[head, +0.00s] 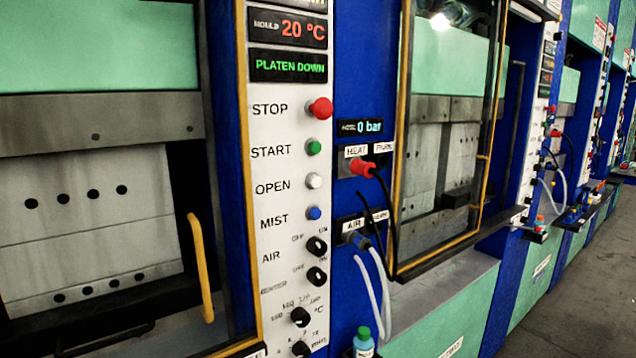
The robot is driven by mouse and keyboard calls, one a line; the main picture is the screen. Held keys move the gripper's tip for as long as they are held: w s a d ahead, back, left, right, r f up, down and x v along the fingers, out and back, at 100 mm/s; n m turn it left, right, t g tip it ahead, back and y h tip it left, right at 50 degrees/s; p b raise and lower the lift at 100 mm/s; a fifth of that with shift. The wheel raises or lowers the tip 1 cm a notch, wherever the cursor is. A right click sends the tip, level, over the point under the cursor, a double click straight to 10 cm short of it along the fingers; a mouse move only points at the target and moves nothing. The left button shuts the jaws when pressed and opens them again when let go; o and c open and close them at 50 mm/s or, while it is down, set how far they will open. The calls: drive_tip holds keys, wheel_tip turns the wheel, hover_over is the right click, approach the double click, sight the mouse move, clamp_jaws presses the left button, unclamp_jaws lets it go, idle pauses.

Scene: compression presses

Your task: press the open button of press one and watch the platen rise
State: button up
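The nearest press (82,70) fills the left of the head view; its number is not readable, so I cannot tell whether it is press one. Its control panel (282,190) carries a white button (314,181) beside the label OPEN. Above it are a green START button (314,147) and a red STOP button (320,108); below it is a blue MIST button (314,213). The display (288,67) reads PLATEN DOWN in green. The grey platen (95,122) shows at the left, above and touching or close to the holed mould block (60,240). My gripper is not in view.
A yellow handle (201,265) stands at the press's guard frame. Red HEAT plugs (364,169), AIR hoses (370,290) and a green-capped bottle (363,340) are right of the panel. More presses recede right along a clear grey floor (572,300).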

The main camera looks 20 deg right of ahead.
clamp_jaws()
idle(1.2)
